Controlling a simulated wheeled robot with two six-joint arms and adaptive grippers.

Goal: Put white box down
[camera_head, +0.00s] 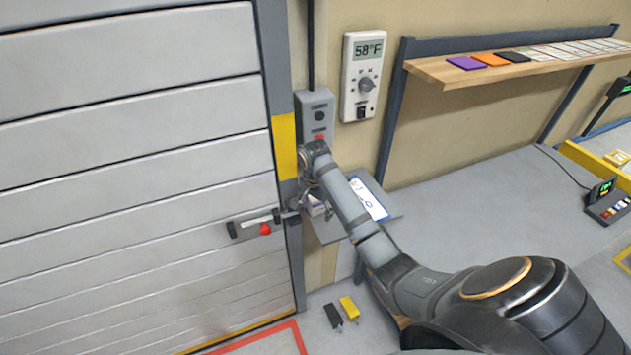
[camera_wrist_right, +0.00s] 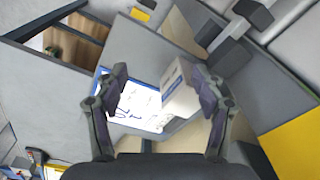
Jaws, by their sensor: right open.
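The white box (camera_wrist_right: 180,95) is between the fingers of my right gripper (camera_wrist_right: 160,78) in the right wrist view, close to the right-hand finger. A gap shows toward the left-hand finger, and the jaws are open. In the head view the white box (camera_head: 316,207) shows only in part, at the small grey wall shelf (camera_head: 328,232) beside the door. My right gripper (camera_head: 303,200) is beside it there, partly hidden by its own wrist. I cannot tell for sure that the box rests flat on the shelf. My left gripper is in neither view.
A blue-edged paper sheet (camera_head: 369,198) lies on the shelf. The closed slatted door (camera_head: 130,150) with a latch handle (camera_head: 255,225) is on the left. A control box (camera_head: 315,112) and a thermostat (camera_head: 361,75) are above. Black (camera_head: 332,315) and yellow (camera_head: 349,308) blocks lie below.

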